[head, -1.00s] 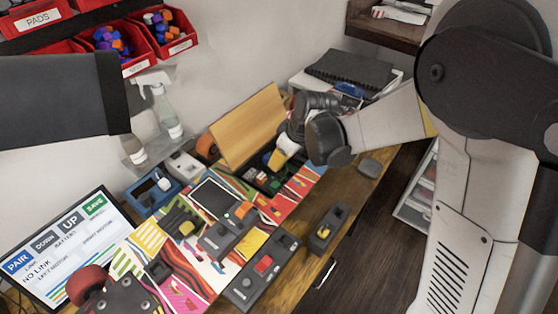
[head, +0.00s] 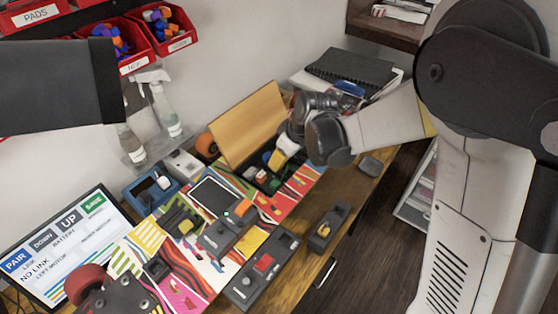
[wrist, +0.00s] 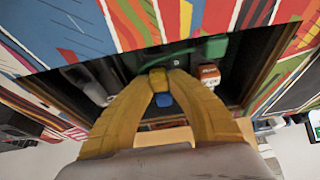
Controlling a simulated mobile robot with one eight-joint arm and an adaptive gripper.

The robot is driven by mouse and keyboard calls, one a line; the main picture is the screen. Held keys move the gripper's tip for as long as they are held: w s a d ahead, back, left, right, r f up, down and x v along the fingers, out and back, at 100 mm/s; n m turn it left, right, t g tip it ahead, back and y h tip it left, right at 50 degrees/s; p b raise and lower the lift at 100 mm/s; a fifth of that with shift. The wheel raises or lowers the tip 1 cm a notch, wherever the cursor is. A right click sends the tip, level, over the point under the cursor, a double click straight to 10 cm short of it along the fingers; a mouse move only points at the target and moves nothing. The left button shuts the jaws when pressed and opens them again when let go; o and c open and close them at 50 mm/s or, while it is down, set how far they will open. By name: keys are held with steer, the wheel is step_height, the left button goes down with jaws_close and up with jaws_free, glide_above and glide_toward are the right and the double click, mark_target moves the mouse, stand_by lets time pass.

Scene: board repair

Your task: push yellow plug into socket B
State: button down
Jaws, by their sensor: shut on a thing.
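My gripper (wrist: 161,88) reaches down into an open dark compartment of the patterned board (head: 300,188). Its two yellowish fingers are closed on the yellow plug (wrist: 158,72), which shows between the fingertips. A small blue piece (wrist: 164,100) shows just below it. The plug is by the compartment's far wall in the wrist view, near a small pale letter that I cannot read surely. The socket itself is hidden, so I cannot tell how deep the plug sits. In the head view my gripper (head: 277,158) is at the compartment, and the plug is too small to tell.
A white-and-orange connector (wrist: 209,75) stands right of the plug, and a green cable (wrist: 215,48) runs behind. Grey cylinders (wrist: 92,85) lie at left. A wooden panel (head: 248,125) stands upright behind the compartment. A control box with a red button (head: 262,265) lies in front.

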steer(key=c, duration=1)
jaws_free()
steer(key=shift+o, duration=0.2)
steer(key=shift+r, duration=0.15)
steer(key=shift+r+p, duration=1.1)
steer(key=shift+r, duration=0.2)
steer(key=shift+r+p, duration=2.15)
steer(key=shift+r, duration=0.85)
